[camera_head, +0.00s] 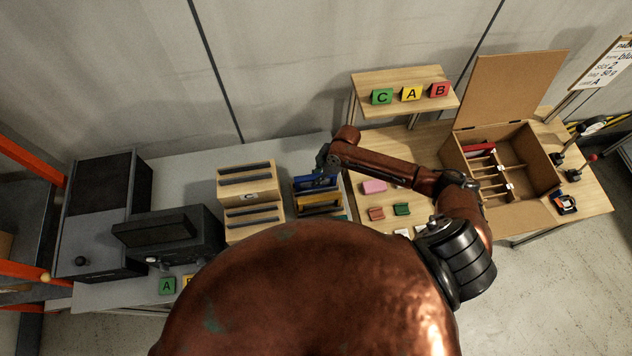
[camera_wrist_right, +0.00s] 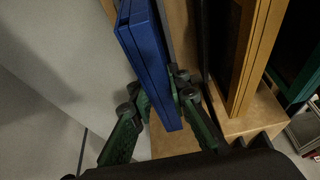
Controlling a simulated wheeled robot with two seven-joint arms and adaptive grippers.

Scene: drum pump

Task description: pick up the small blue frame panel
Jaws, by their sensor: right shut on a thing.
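The small blue frame panel (camera_head: 310,185) is at the back of a wooden rack on the grey table in the head view, partly hidden by my right gripper (camera_head: 322,170). In the right wrist view, my right gripper (camera_wrist_right: 160,95) has one dark green finger on each side of the blue panel (camera_wrist_right: 145,50) and is shut on it. I cannot tell whether the panel still rests in its slot. A yellow frame (camera_head: 318,206) stands just in front of it, and shows right of it in the wrist view (camera_wrist_right: 252,60). My left gripper is not in view.
A wooden rack marked C (camera_head: 246,172) with dark frames stands left. A dark machine (camera_head: 170,238) stands further left. On the right wooden table are a pink block (camera_head: 374,187), several small blocks and an open cardboard box (camera_head: 545,170) with dividers.

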